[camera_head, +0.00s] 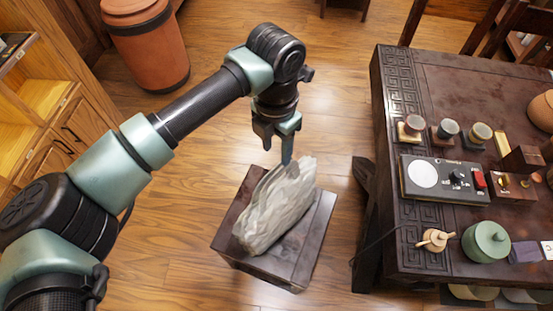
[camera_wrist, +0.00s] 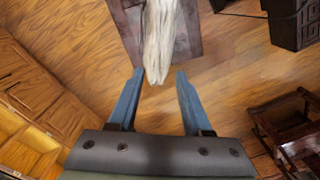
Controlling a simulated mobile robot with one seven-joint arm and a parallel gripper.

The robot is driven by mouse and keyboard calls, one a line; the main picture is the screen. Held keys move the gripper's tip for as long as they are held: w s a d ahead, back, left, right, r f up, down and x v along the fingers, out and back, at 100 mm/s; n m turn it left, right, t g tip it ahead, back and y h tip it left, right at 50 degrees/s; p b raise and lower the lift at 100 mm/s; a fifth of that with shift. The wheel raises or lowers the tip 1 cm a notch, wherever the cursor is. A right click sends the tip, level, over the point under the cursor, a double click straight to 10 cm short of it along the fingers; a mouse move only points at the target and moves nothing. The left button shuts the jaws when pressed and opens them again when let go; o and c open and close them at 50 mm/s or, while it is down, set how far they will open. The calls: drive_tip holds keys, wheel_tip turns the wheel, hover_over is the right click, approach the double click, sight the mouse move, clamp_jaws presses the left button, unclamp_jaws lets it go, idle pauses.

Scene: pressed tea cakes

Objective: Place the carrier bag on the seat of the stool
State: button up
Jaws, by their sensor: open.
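The carrier bag (camera_head: 275,210) is pale grey and crumpled. It rests on the seat of the dark brown square stool (camera_head: 318,225), lying slantwise with bare seat on either side. My gripper (camera_head: 278,152) is at the bag's far upper end, with its fingers pointing down. In the wrist view the bag (camera_wrist: 160,35) runs from the top edge to between the tips of my two spread fingers. There is a gap between the bag and each finger. The stool (camera_wrist: 130,25) shows behind the bag there.
A dark carved table (camera_head: 400,230) stands to the right of the stool, carrying a grey scale (camera_head: 445,180), a green pot (camera_head: 486,242) and small items. An orange bin (camera_head: 148,45) is at the back left, and wooden cabinets (camera_head: 60,130) are at the left. Floor around the stool is clear.

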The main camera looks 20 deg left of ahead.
drive_tip(key=shift+r, duration=1.7)
